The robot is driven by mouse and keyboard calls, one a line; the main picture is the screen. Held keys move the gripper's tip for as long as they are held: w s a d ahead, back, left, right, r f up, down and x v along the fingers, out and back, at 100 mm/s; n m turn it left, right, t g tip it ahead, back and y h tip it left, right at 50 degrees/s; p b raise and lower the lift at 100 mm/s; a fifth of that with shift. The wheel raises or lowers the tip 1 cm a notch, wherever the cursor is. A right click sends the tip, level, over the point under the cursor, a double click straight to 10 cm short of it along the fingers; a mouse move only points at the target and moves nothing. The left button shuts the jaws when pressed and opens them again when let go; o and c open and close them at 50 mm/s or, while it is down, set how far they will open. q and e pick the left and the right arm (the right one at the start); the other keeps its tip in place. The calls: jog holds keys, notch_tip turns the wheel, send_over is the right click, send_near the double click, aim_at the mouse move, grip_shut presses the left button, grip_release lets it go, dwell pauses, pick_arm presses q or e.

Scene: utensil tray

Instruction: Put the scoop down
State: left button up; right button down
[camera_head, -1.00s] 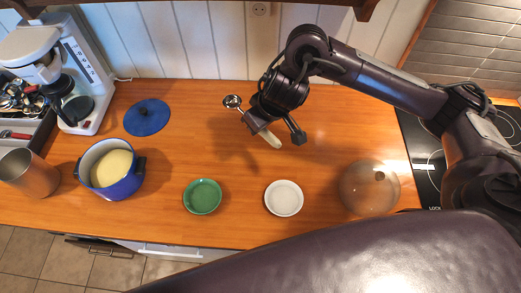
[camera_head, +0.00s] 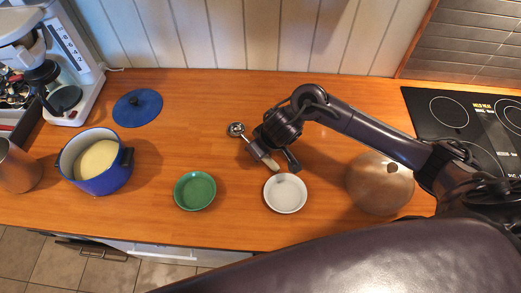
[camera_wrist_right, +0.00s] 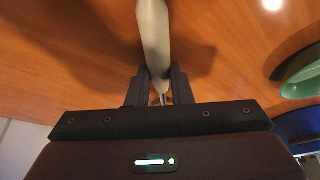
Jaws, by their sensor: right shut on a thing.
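The scoop has a small round silver bowl (camera_head: 236,129) and a pale beige handle, which fills the upper middle of the right wrist view (camera_wrist_right: 154,40). My right gripper (camera_head: 263,150) is shut on the scoop, with the bowl sticking out to the upper left and the handle end to the lower right. In the right wrist view both fingers (camera_wrist_right: 159,88) close around the handle. The scoop is low over the wooden counter (camera_head: 310,90); I cannot tell whether it touches. My left gripper is not in view.
A white bowl (camera_head: 285,194) is just in front of the gripper. A green bowl (camera_head: 195,190), a blue pot (camera_head: 104,178) and a blue lid (camera_head: 138,108) are to the left. A transparent brownish dome (camera_head: 376,190) is to the right. The counter behind the arm is clear.

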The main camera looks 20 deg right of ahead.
jog(key=shift+f, duration=0.1)
jog(key=c, duration=1.3)
grip_release()
jog(key=p+v, duration=0.4)
jog(key=v, duration=0.8)
jog(key=shift+s, duration=0.15)
